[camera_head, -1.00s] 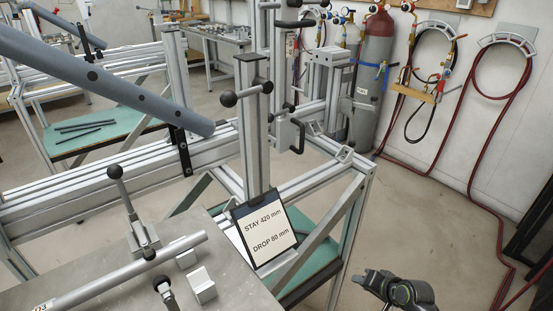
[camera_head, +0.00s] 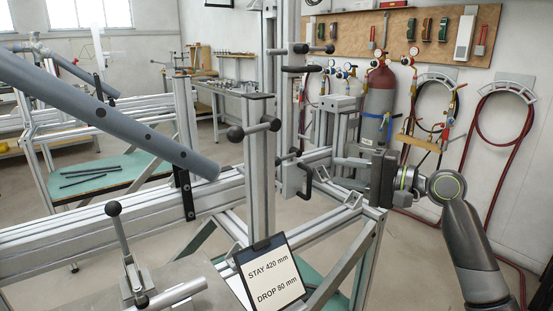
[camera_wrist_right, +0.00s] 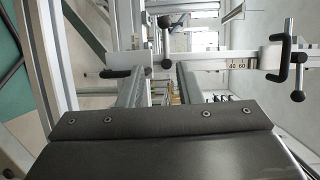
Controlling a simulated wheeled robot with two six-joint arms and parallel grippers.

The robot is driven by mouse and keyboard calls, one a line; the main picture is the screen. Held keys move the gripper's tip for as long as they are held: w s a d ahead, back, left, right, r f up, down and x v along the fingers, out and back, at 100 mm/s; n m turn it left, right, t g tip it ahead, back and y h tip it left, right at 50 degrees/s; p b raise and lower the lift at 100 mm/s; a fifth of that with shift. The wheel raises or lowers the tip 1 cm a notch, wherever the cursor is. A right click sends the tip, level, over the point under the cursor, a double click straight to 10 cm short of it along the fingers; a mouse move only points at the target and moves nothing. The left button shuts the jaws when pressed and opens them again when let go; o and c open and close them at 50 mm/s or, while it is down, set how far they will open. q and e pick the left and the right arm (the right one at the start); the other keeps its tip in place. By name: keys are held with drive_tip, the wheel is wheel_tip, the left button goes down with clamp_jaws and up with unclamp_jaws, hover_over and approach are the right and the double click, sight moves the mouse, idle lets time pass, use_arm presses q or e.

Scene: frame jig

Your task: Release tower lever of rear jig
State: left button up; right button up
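The rear tower post (camera_head: 271,35) stands upright behind the nearer post (camera_head: 257,185), with black handles and ball-ended levers on it. A black lever with a ball knob (camera_head: 329,49) sticks out near its top. A black C-shaped handle (camera_head: 305,180) sits lower down. My right gripper (camera_head: 343,173) is to the right of that handle, pointing left, apart from it. In the right wrist view its two fingers (camera_wrist_right: 160,85) are spread with nothing between them. A ball knob (camera_wrist_right: 166,64) shows beyond them, and a black handle (camera_wrist_right: 285,58) with a ball lies at right. My left gripper is out of view.
A grey tube (camera_head: 115,117) crosses at left above the frame rails. A sign (camera_head: 269,275) leans on the near post's foot. A gas cylinder (camera_head: 379,105) and hoses stand by the wall. The frame's corner rail (camera_head: 370,208) lies under my right gripper.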

sight(285, 159)
drive_tip(key=x, duration=1.1)
drive_tip(key=r+x, duration=0.1)
drive_tip(key=x, duration=0.5)
drive_tip(key=shift+w+a+p, duration=0.1)
drive_tip(key=shift+a+p, duration=0.15)
drive_tip(key=shift+p, duration=0.05)
drive_tip(key=shift+c, duration=0.3)
clamp_jaws()
